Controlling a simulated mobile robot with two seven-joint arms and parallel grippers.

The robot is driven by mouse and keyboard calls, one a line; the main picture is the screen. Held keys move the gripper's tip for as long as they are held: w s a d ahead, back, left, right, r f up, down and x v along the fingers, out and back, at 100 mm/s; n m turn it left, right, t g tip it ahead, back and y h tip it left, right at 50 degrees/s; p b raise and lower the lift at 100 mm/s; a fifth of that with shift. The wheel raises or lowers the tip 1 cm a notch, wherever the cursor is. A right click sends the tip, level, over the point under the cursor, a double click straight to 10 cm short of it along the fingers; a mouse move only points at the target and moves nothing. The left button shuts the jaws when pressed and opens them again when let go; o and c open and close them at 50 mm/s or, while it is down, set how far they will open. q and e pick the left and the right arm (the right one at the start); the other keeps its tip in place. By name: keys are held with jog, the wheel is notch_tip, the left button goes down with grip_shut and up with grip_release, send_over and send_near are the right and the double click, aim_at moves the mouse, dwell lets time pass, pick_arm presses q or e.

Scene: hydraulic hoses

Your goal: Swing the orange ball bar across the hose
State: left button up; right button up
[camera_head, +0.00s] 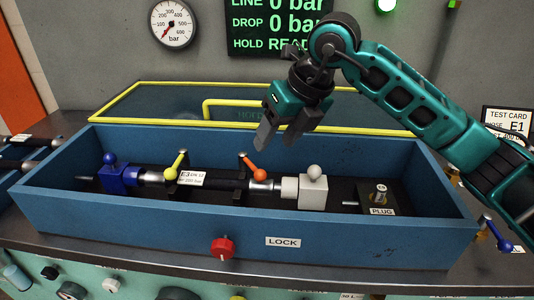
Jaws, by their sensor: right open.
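The orange ball bar (252,167) stands tilted over the dark hose (225,182) in the blue trough. My left gripper is not in view.
The blue trough (150,208) has a blue block (118,178) at left, a white block (305,190) and a plug (381,195) at right. A yellow-framed clear guard (150,105) stands behind. A red knob (222,248) is on the front wall. The screen (280,22) reads 0 bar.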

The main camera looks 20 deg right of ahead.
jog(key=v, duration=0.3)
jog(key=shift+s+d+r, duration=0.1)
jog(key=shift+r, duration=0.2)
